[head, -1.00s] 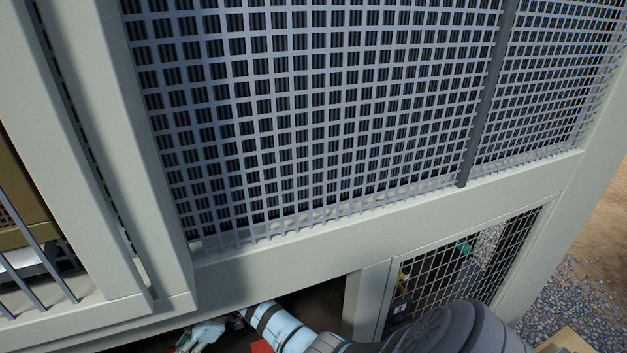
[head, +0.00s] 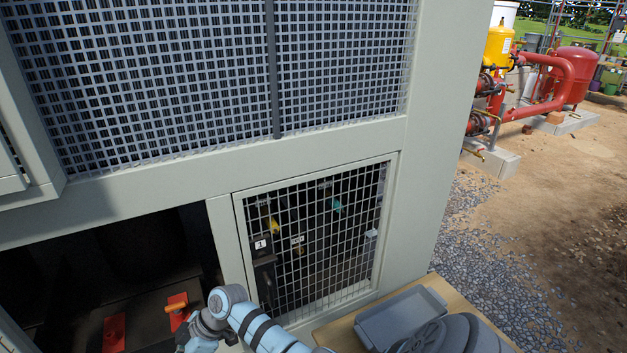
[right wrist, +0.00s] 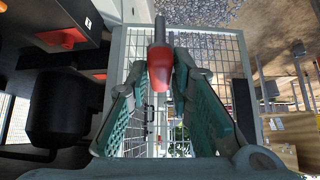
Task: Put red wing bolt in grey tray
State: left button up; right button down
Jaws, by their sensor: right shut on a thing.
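The red wing bolt (right wrist: 158,69) is between the fingertips of my right gripper (right wrist: 160,80) in the right wrist view. Its red head is clasped and its grey shank points away from the gripper. In the head view my right gripper (head: 192,338) is low, at the dark opening of the chiller cabinet, and partly cut off by the arm and frame edge. The grey tray (head: 398,318) lies on a wooden table at the lower right, apart from the gripper; it looks empty, with its near end hidden by my arm. My left gripper is not in view.
A mesh door (head: 318,240) stands between the open bay and the tray. Red pieces (head: 115,333) sit inside the bay on a dark surface. The wooden table (head: 455,300) adjoins the cabinet corner. Gravel and red piping (head: 540,110) lie beyond.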

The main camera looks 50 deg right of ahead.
aim_at(384, 332)
jog(key=k, duration=0.7)
jog(key=z, duration=1.15)
jog(key=i, duration=0.45)
jog(key=u, duration=0.05)
